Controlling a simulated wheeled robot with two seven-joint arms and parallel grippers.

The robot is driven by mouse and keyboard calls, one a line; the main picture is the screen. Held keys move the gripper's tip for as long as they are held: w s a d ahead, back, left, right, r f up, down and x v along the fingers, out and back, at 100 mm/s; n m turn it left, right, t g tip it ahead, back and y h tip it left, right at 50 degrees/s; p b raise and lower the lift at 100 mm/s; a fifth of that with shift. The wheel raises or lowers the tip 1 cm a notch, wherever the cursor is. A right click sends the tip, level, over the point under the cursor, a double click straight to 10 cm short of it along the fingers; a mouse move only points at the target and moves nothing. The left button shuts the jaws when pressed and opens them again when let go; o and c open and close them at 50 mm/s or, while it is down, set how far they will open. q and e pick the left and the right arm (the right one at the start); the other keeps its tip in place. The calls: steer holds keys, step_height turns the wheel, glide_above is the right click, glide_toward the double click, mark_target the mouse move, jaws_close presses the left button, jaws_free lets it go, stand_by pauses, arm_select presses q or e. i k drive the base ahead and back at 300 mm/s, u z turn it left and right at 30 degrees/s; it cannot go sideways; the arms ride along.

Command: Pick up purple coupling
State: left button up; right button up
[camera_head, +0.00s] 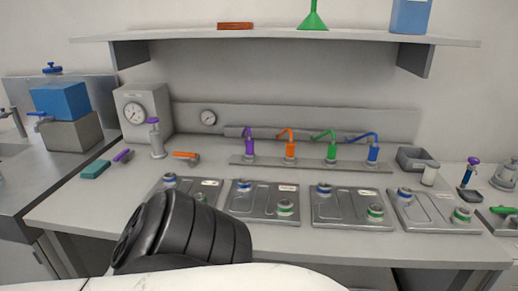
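Several purple items are in view, and I cannot tell which is the coupling. A small purple-ended piece (123,156) lies on the left of the bench, beside a teal block. A purple fitting with a bent spout (249,142) stands upright at the left end of the rear rack. A purple-topped grey post (155,138) stands in front of the gauge box, and a purple-topped item (471,172) stands at the far right. A black ribbed part and white link of my own arm cover the front centre. Neither gripper shows.
Four metal trays with blue and green ringed ports, such as this one (353,207), line the bench front. Orange, green and blue fittings (331,150) share the rack. A teal block (95,169) and orange-handled piece (186,155) lie left. A shelf (290,37) overhangs the back.

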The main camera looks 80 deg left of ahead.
mark_target(249, 142)
steer(key=k, duration=0.6)
steer(key=u, duration=0.8)
